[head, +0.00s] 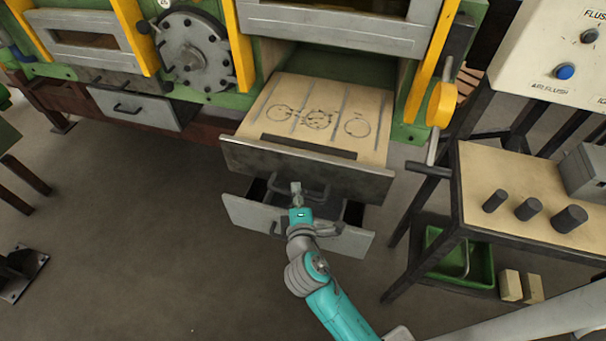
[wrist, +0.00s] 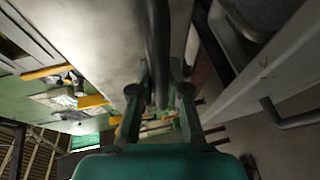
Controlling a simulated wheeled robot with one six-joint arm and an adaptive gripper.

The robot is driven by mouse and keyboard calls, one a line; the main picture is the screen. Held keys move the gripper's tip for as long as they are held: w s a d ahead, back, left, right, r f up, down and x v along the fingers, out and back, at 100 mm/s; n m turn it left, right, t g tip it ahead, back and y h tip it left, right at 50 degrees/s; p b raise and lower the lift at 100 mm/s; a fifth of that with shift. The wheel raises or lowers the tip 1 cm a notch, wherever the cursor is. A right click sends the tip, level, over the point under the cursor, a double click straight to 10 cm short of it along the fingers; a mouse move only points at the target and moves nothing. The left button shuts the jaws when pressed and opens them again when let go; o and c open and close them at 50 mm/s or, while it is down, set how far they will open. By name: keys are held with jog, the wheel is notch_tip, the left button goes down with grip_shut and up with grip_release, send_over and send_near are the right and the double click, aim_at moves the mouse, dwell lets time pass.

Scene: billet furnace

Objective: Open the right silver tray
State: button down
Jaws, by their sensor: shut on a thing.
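The right silver tray (head: 250,216) is low under the furnace's right opening. It is pulled out part way, with a dark inside showing behind its front. Above it, a wide dark grey front (head: 350,178) belongs to a beige-topped slab (head: 360,95) that also stands out. My gripper (head: 296,188) is at this upper front, above the silver tray. In the wrist view, my gripper's fingers (wrist: 160,95) are closed around a dark bar (wrist: 158,45), which looks like the upper front's handle. The silver tray's own handle (wrist: 290,118) shows apart, to the right.
A left silver tray (head: 150,112) sits under the left furnace door. A wooden table (head: 520,180) with dark cylinders stands on the right, with a green bin (head: 450,265) below. A yellow-and-grey lever (head: 440,110) hangs beside the slab.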

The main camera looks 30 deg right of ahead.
jog(key=shift+s+a, duration=1.2)
jog(key=shift+a, duration=0.05)
jog(key=c, duration=1.1)
grip_release()
jog(key=shift+c, duration=0.2)
jog(key=v, duration=1.2)
jog(key=shift+f, duration=0.1)
